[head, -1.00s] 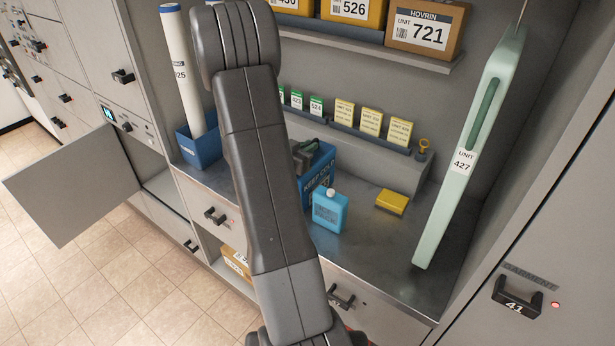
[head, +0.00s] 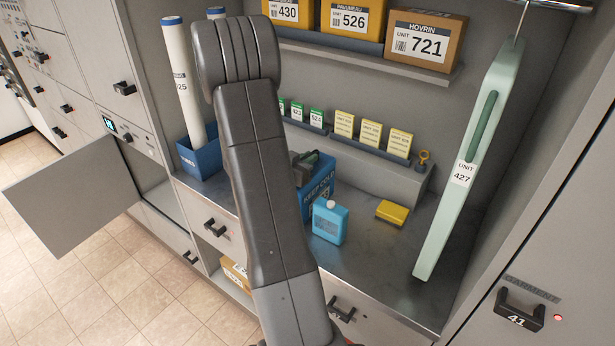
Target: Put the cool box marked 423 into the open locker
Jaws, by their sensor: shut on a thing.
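A blue cool box (head: 319,195) with "KEEP COLD" on its side stands on the grey counter, partly hidden behind my arm. I cannot read the number 423 on it. My gripper (head: 304,168) is at the top of the box, mostly hidden by my arm; it looks shut on the box's handle. The open locker (head: 152,182) is at the left, past the counter's end. Its grey door (head: 70,190) is swung wide open toward the room, and a small lit display (head: 109,124) is above the opening. The locker's inside is only partly visible.
A light-blue bottle (head: 329,222) stands close in front of the cool box. A yellow block (head: 392,212) lies to its right. A blue bin (head: 203,160) with white tubes stands at the counter's left end. A pale green garment bag (head: 470,160) hangs at the right.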

